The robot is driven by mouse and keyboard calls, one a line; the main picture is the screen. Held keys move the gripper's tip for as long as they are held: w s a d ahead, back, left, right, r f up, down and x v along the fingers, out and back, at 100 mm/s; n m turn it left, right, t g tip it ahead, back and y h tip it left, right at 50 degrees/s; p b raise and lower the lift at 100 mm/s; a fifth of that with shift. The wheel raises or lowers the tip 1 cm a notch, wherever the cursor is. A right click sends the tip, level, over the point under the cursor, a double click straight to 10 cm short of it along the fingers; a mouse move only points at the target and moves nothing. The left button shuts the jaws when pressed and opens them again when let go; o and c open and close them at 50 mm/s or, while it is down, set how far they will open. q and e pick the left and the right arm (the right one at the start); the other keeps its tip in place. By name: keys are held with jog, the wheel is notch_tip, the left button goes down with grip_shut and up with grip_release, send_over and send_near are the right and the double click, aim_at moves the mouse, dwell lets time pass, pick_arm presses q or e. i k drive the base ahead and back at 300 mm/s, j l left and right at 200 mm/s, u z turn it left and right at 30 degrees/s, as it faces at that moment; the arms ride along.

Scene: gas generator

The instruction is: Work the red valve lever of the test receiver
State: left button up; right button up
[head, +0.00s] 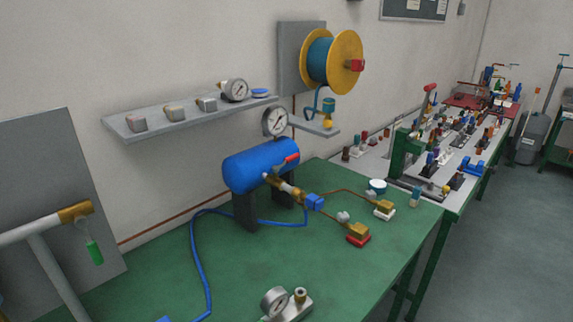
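The test receiver (255,167) is a blue horizontal cylinder on dark supports, standing on the green table near the wall. Its red valve lever (286,160) is at the right end, slanting up to the right, above a brass and white fitting (283,187). A round pressure gauge (275,122) stands above the tank. A blue hose (206,262) runs over the table to the receiver's fittings. Neither of my grippers shows in the head view, so I see nothing touching the lever.
The green table (257,283) has bare room in front of the receiver. A gauge block (288,305) sits at its front. Brass fittings on red (358,239) and white (385,213) bases lie to the right. A shelf (190,116) and hose reel (333,58) are on the wall. A crowded bench (468,150) stands beyond.

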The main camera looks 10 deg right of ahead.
aim_at(288, 161)
jog(key=l+u, duration=0.35)
jog(key=l, duration=0.15)
jog(key=l+u, duration=0.75)
jog(key=l, duration=0.3)
